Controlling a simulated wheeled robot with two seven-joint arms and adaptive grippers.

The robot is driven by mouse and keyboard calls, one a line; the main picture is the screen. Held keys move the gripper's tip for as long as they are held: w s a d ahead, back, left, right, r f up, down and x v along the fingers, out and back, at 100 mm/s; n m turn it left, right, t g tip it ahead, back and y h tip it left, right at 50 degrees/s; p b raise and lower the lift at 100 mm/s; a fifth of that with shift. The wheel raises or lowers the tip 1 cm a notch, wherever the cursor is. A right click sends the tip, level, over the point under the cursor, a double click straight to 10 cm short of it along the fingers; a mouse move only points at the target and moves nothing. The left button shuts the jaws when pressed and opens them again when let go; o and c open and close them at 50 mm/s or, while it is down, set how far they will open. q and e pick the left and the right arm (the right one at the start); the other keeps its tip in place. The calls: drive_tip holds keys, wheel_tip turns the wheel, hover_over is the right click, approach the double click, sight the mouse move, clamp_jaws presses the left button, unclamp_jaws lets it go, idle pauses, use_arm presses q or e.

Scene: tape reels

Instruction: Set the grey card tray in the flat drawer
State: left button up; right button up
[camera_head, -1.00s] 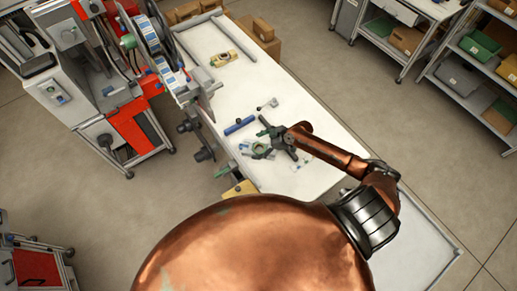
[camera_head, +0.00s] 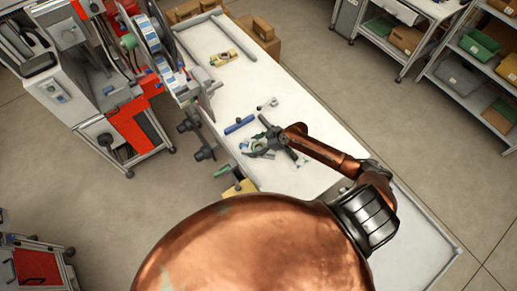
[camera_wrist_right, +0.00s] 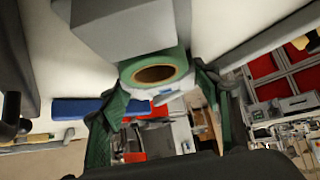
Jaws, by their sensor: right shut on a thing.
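My right gripper (camera_head: 262,138) is over the white worktop, its dark green fingers spread around a green roll. The green roll (camera_wrist_right: 155,68) has a brown core and sits between the fingertips in the right wrist view; it also shows as a small green ring (camera_head: 258,147) in the head view. The contact is partly hidden. A large plain grey block (camera_wrist_right: 130,25) fills the top of the right wrist view, close behind the roll; I cannot tell whether it is the card tray. I cannot pick out the flat drawer with certainty. My left gripper is not in view.
On the worktop (camera_head: 305,110) lie a blue cylinder (camera_head: 240,124), a small metal part (camera_head: 267,103) and a yellowish block (camera_head: 223,58). A reel machine (camera_head: 150,50) stands at the left edge. Shelves with bins (camera_head: 480,45) stand at upper right.

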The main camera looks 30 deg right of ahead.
drive_tip(key=c, duration=0.4)
